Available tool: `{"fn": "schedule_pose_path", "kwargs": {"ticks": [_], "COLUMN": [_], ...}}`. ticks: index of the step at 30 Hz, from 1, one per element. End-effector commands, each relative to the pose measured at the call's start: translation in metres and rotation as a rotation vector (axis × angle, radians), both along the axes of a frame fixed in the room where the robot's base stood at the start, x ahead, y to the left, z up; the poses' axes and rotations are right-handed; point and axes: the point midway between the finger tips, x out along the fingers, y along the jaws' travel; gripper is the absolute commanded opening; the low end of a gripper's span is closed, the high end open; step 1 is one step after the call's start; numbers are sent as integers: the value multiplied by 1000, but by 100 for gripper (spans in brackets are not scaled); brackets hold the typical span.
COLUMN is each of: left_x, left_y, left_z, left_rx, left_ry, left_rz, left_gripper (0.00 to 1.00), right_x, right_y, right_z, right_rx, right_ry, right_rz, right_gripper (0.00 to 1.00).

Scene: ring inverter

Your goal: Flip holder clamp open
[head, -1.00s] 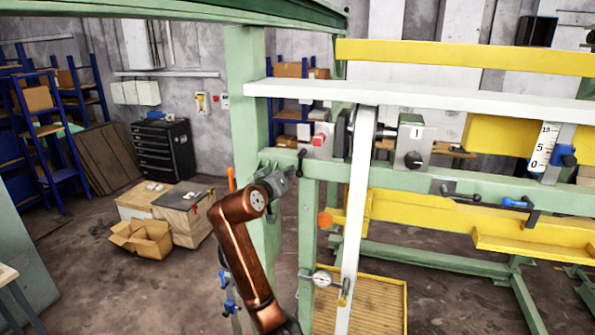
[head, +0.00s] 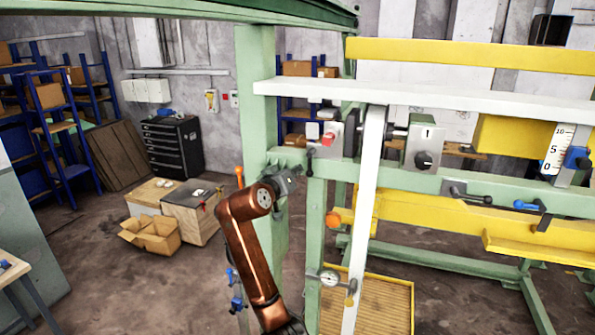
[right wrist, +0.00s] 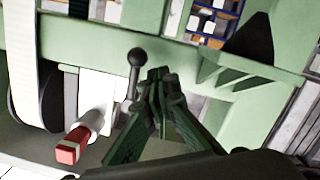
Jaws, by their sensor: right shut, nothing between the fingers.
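A dark lever with a ball knob (head: 309,154) stands on the green frame, left of the white upright bar. It also shows upright in the right wrist view (right wrist: 135,58). I cannot tell for certain that it is the holder clamp's handle. My right gripper (head: 291,170) is just left of this lever in the head view. In the right wrist view its fingers (right wrist: 160,76) are shut and empty, just right of the lever; contact is unclear. Other clamps with blue handles (head: 528,205) sit farther right on the frame. My left gripper is out of view.
A red-tipped part (right wrist: 70,148) lies left of the fingers in the wrist view. The white upright bar (head: 364,210) and green post (head: 257,110) flank the work spot. A grey box (head: 423,147) with a black knob is farther right.

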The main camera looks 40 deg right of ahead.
Motion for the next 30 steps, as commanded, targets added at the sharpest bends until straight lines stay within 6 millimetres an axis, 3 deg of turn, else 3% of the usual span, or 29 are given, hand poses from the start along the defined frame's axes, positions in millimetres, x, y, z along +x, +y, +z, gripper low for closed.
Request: {"fn": "schedule_pose_path", "kwargs": {"ticks": [5, 9, 18, 30], "left_x": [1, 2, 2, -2], "left_y": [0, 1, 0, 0], "left_z": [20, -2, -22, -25], "left_rx": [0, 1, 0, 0], "left_ry": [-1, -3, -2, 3], "left_rz": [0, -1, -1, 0], "left_gripper": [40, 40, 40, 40], "right_x": [9, -3, -22, -31], "right_y": [11, 40, 94, 105], "right_z": [24, 18, 23, 27], "right_rx": [-3, -2, -4, -4], "right_ry": [-2, -6, -5, -3], "right_rz": [-6, -3, 4, -1], "right_gripper": [0, 0, 0, 0]}}
